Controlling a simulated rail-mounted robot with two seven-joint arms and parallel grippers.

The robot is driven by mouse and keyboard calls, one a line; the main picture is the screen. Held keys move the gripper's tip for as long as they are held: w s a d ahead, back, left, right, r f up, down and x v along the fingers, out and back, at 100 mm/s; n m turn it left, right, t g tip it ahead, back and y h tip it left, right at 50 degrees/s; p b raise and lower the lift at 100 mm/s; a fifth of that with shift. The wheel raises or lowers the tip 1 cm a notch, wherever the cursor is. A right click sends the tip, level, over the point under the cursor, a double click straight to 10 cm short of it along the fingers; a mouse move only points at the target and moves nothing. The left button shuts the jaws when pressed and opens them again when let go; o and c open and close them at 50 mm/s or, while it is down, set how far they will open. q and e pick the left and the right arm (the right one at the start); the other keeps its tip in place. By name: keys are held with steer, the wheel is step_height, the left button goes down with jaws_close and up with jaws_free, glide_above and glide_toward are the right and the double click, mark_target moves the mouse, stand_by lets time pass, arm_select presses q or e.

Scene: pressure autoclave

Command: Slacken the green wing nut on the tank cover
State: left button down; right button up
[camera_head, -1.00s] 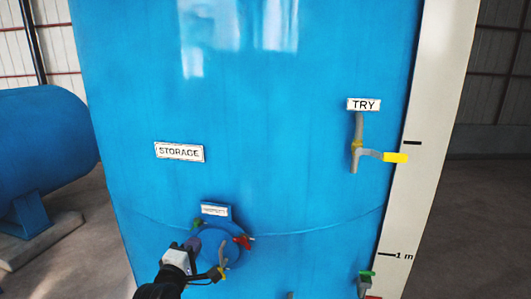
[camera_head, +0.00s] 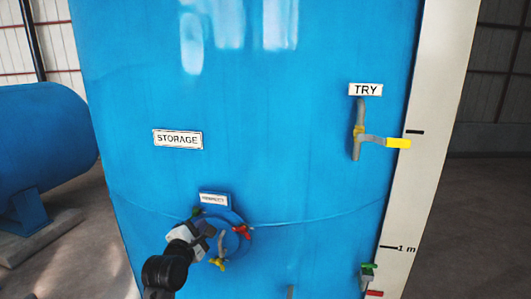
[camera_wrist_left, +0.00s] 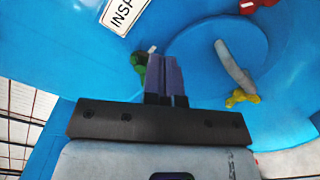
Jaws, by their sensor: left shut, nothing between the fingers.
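The round blue tank cover (camera_head: 235,252) sits low on the blue tank and also shows in the left wrist view (camera_wrist_left: 205,50). The green wing nut (camera_head: 197,211) is at the cover's upper left edge, partly hidden by my gripper in the head view. In the left wrist view the green wing nut (camera_wrist_left: 138,66) is just left of my fingertips. My left gripper (camera_head: 204,227) is shut and empty in front of the cover's left side. Its fingers (camera_wrist_left: 166,60) are together in the wrist view; contact with the nut cannot be told. My right gripper is not in view.
A red wing nut (camera_head: 242,231) and a yellow one (camera_head: 217,264) are also on the cover's rim. A curved grey handle (camera_wrist_left: 235,68) stands out from the cover. An inspection label (camera_head: 214,199) is above it. A valve with a yellow lever (camera_head: 397,143) is at upper right.

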mark_target(195, 214)
arm_select(q)
steer(key=shift+x, duration=1.3)
steer(key=shift+w+a, duration=0.1)
steer(key=shift+a, duration=0.45)
stand_by(0.6)
steer(key=shift+r+p, duration=0.1)
steer(key=shift+p, duration=0.25)
